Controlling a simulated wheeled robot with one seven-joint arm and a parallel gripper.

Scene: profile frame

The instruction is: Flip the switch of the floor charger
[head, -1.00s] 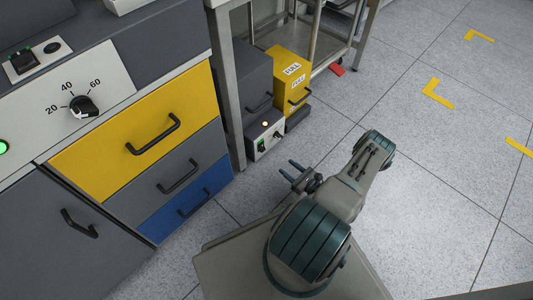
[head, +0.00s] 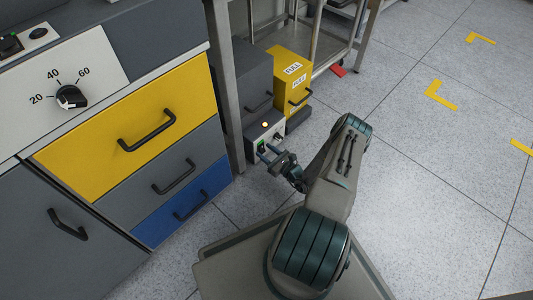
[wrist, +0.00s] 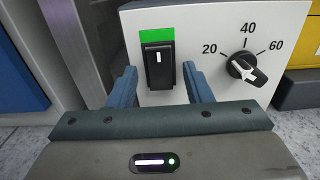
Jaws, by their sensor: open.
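The floor charger (head: 266,129) is a small pale box on the floor with an orange light on top, beside the bench leg. In the wrist view its front panel (wrist: 205,22) shows a black rocker switch (wrist: 159,66) under a green strip, with a white mark near its top. A black dial (wrist: 246,68) marked 20, 40, 60 sits to its right. My gripper (head: 265,152) is open and empty, close in front of the panel. In the wrist view my gripper's fingers (wrist: 159,84) stand either side of the switch; contact cannot be told.
A grey box (head: 250,78) and a yellow box (head: 290,75) stand behind the charger. The cabinet with a yellow drawer (head: 130,120) is on the left. A metal leg (head: 222,80) rises beside the charger. Open tiled floor (head: 430,170) lies to the right.

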